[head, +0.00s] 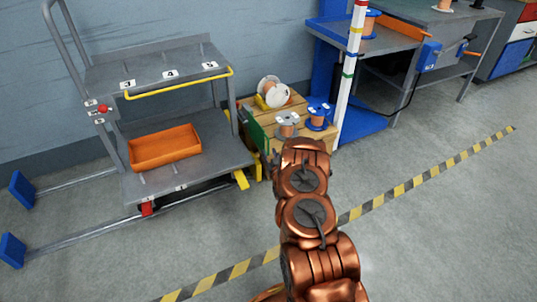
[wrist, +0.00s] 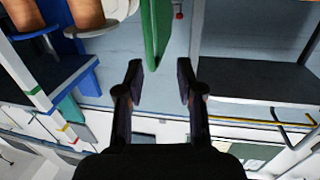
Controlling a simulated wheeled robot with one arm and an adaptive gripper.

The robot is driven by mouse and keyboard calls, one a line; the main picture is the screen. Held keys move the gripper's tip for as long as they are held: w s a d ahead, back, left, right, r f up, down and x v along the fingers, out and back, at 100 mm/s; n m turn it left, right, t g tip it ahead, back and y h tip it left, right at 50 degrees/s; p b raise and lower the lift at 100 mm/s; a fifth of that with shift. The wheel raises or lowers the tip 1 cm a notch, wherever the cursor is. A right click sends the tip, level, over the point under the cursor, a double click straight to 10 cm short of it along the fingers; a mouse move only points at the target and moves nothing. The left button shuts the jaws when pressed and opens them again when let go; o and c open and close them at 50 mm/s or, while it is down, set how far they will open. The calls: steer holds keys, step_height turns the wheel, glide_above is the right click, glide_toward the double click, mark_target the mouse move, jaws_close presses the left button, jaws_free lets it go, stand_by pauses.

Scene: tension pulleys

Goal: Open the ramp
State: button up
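A green panel (head: 257,134) stands upright at the left end of a slatted wooden platform, between it and the grey cart. In the wrist view the green panel (wrist: 157,35) hangs down from the top edge. My gripper (wrist: 158,82) is open, its two fingers apart, with the panel's tip just above the gap between them. I see nothing held. I cannot tell whether the panel touches a finger. In the head view my copper arm covers most of the gripper. Which part is the ramp is not certain; the green panel looks most like it.
The grey cart (head: 160,77) with a yellow rail and orange tray (head: 165,147) stands left. Spools (head: 287,124) sit on the wooden platform (head: 258,117), with a striped post (head: 349,80) at its right. A blue-edged table (head: 350,35) is behind.

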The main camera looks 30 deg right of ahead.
mark_target(268, 154)
steer(key=shift+t, duration=0.3)
steer(key=shift+w+d+f+b, duration=0.4)
steer(key=shift+w+d+b, duration=0.15)
steer(key=shift+w, duration=0.5)
steer(key=shift+w+d+f+b, duration=0.35)
steer(key=shift+w+d+b, duration=0.2)
steer(key=shift+w, duration=0.45)
steer(key=shift+w+d+f+b, duration=0.45)
steer(key=shift+w+b, duration=0.15)
steer(key=shift+w, duration=0.45)
jaws_close()
